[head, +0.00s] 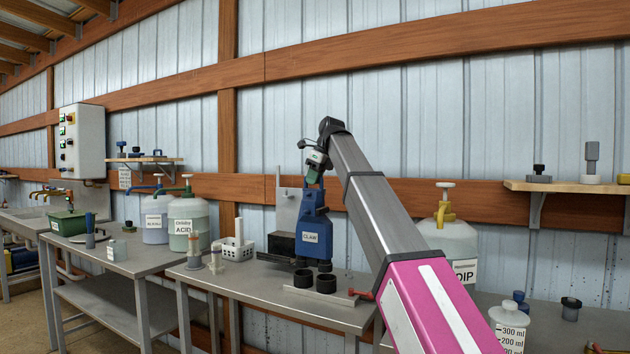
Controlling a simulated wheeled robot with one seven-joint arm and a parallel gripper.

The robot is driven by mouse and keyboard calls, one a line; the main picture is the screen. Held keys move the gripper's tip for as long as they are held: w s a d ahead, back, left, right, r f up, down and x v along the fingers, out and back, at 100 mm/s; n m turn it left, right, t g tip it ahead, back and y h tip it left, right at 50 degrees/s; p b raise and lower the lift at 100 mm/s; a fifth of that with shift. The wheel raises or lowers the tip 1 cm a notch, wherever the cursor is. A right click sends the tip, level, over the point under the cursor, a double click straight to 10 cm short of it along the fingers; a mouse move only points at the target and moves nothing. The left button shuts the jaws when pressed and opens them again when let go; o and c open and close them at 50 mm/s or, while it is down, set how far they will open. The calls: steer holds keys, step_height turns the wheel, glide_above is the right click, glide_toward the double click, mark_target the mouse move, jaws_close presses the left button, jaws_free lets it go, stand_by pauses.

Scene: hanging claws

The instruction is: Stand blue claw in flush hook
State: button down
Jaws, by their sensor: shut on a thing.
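The blue claw (314,232), labelled CLAW, is upright near the middle of the head view, with two dark feet at its lower end. My gripper (314,172) is shut on its narrow top from above; the fingertips are small in the picture. Two black open cups (326,284) stand side by side on the metal table, just in front of and below the claw's feet. A grey upright plate (287,208) with a black block at its foot stands behind the claw to the left. I cannot tell which fixture is the flush hook, nor whether the claw touches anything.
A white basket (233,249) stands left of the claw on the metal table (255,291). A white ACID jug (189,220) is further left. A jug with a yellow collar (447,240) stands right, partly behind my arm. A wooden shelf (570,189) is on the right wall.

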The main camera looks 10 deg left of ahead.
steer(key=w+a+r, duration=0.1)
steer(key=w+a, duration=0.8)
steer(key=w+a+r, duration=0.2)
steer(key=w+a, duration=0.7)
steer(key=w, duration=0.1)
steer(key=shift+r, duration=0.3)
steer(key=shift+a+f, duration=0.1)
steer(key=shift+f, duration=3.2)
steer(key=c, duration=1)
jaws_free()
steer(key=shift+c, duration=0.2)
